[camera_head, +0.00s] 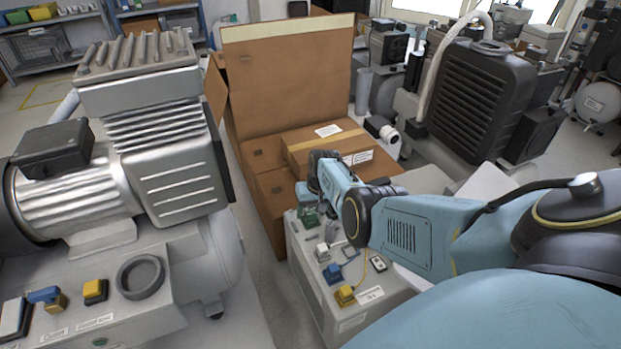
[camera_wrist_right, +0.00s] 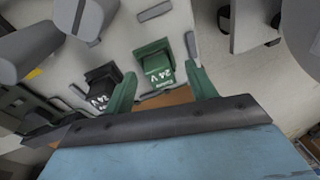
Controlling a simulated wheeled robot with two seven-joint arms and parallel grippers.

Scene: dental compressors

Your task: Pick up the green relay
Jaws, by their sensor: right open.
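The green relay (camera_wrist_right: 158,68), marked 24 V, sits on a light grey panel in the right wrist view. My right gripper (camera_wrist_right: 161,80) is open, with its green fingers spread on either side of the relay's near end. I cannot tell whether they touch it. In the head view my right arm reaches in from the right, and its gripper end is over the grey box (camera_head: 338,302). Green parts (camera_head: 309,217) show at the box's far left corner; I cannot tell relay from finger there. My left gripper is not in view.
A black relay (camera_wrist_right: 101,86), also marked 24 V, sits close left of the green one. A white (camera_head: 322,252), a blue (camera_head: 332,274) and a yellow relay (camera_head: 345,295) stand along the box. Cardboard boxes (camera_head: 270,205) lie behind; a large compressor (camera_head: 165,165) stands left.

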